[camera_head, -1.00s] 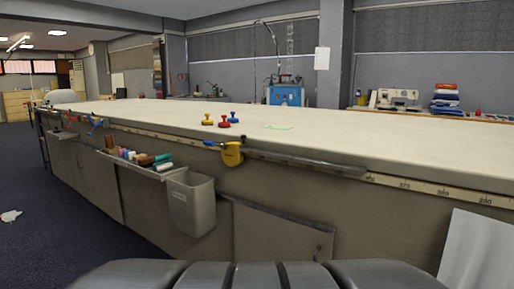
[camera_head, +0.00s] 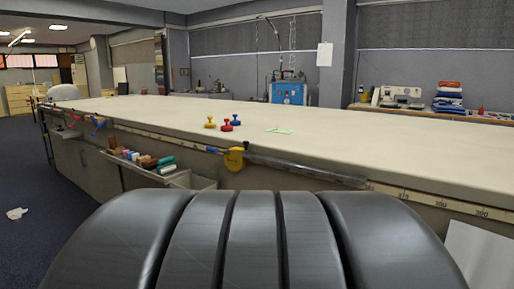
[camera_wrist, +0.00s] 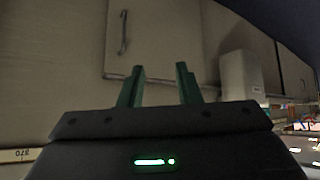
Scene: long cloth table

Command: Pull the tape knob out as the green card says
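The green card (camera_head: 280,130) lies flat on the table top; its writing is too small to read. A yellow round tape holder (camera_head: 235,159) hangs at the table's front edge, with a small blue piece (camera_head: 214,150) at its left. Yellow (camera_head: 210,123), red (camera_head: 227,126) and blue (camera_head: 236,120) knob-like pieces stand on the table left of the card. My gripper (camera_wrist: 160,84) shows in the wrist view, its two green fingers apart with nothing between them. It faces the cabinet front, below the table edge; the tape holder is not clear in that view.
The long cloth table (camera_head: 370,140) has a clear top around the card. A metal rail (camera_head: 305,169) and a ruler strip (camera_head: 420,197) run along its front edge. A tray of coloured rolls (camera_head: 145,162) and a grey bin (camera_wrist: 241,75) project from the front.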

